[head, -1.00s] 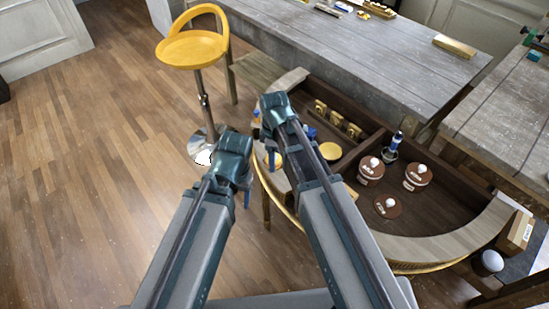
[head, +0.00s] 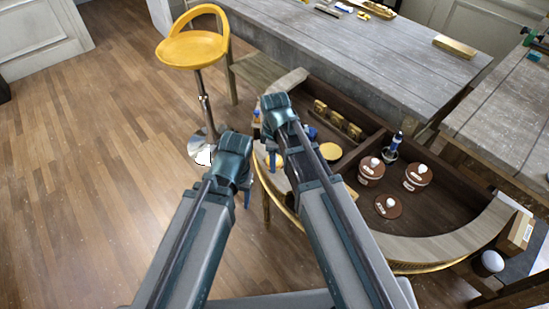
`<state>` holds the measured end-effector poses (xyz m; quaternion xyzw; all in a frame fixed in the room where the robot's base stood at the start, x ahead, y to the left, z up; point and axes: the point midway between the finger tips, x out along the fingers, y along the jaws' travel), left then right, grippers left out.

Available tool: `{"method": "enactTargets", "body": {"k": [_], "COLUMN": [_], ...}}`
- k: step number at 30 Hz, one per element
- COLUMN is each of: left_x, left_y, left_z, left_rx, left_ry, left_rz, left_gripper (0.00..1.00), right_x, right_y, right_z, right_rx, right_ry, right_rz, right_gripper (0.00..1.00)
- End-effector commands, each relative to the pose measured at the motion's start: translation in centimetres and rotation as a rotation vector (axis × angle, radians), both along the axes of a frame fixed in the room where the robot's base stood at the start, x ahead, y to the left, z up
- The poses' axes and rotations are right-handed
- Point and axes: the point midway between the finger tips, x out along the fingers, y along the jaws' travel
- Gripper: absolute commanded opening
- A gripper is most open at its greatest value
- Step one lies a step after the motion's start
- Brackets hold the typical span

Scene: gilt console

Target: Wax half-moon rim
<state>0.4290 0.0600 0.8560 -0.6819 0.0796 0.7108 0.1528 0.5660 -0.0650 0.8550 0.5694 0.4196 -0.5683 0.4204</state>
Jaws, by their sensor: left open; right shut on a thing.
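The half-moon console's pale wooden rim (head: 430,247) curves around a dark tray, with a gilt edge beneath. Its left part runs behind my arms. My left gripper (head: 247,197) is open at the rim's outer left side, pointing down, its fingers partly hidden by its wrist. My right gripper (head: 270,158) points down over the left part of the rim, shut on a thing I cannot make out. My own arm hides most of it. Whether that thing touches the rim cannot be told.
Brass pieces (head: 338,122) and a yellow round lid (head: 330,152) are in the left one. A yellow stool (head: 193,50) stands behind left. A box (head: 518,232) is at right. Floor at left is clear.

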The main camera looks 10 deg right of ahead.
Motion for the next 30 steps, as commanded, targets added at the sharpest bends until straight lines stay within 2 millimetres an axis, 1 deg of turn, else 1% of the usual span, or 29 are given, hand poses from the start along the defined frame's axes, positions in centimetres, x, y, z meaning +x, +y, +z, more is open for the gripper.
{"method": "enactTargets", "body": {"k": [9,14,17,25,30], "left_x": [0.0,0.0,0.0,0.0,0.0], "left_y": [0.0,0.0,0.0,0.0,0.0], "left_z": [0.2,-0.2,-0.1,0.2,0.1], "left_rx": [0.000,0.000,0.000,0.000,0.000], "left_ry": [0.000,0.000,0.000,0.000,0.000], "left_rz": [0.000,0.000,0.000,0.000,0.000], "left_gripper": [0.62,0.62,0.62,0.62,0.62], "right_x": [1.2,1.1,1.1,-0.2,-0.1], "right_y": [0.5,0.4,0.4,0.0,0.0], "right_z": [0.2,-0.2,-0.1,0.1,0.1], "right_rx": [0.000,0.000,0.000,0.000,0.000], "right_ry": [0.001,0.001,0.001,0.002,0.001], "right_rz": [0.000,0.000,0.000,0.000,0.000], "right_gripper": [0.20,0.20,0.20,0.20,0.20]}}
